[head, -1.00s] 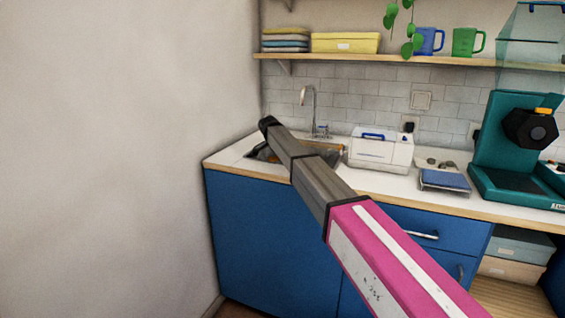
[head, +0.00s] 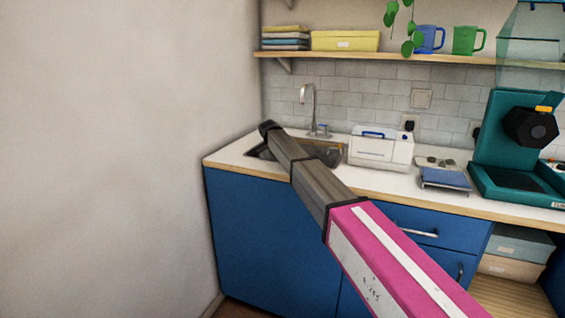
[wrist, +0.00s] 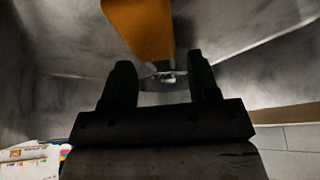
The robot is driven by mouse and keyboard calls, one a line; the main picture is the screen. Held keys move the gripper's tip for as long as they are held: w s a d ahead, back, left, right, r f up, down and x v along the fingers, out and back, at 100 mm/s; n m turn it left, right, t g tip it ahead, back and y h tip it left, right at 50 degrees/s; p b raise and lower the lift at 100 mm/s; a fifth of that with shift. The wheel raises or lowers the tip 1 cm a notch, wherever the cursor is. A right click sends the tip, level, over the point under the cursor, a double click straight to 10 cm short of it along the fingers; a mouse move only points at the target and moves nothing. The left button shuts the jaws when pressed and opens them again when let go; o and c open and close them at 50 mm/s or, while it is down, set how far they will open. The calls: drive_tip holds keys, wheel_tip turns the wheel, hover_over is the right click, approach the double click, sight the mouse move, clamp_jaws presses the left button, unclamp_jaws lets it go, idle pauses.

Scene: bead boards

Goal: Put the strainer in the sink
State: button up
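The sink (head: 253,152) is set in the counter's left end, and its grey metal walls fill much of the wrist view (wrist: 250,70). My gripper (wrist: 162,72) is inside or just over the sink, its two dark fingers apart with nothing clearly held. An orange-brown flat piece (wrist: 140,28) shows just beyond the fingers; I cannot tell whether it is part of the strainer. A small pale, shiny patch lies between the fingertips, too dark to identify. No strainer is clearly recognisable.
A tap (head: 312,110) stands behind the sink. A white box with a blue handle (head: 375,148) stands close to its right. A blue scale-like item (head: 444,178) and a teal machine (head: 500,150) are further right. A wall bounds the left; a shelf (head: 400,60) hangs above.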

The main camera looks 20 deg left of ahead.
idle(0.3)
drive_tip(key=shift+r, duration=0.35)
drive_tip(key=v, duration=1.2)
drive_tip(key=shift+r, duration=0.25)
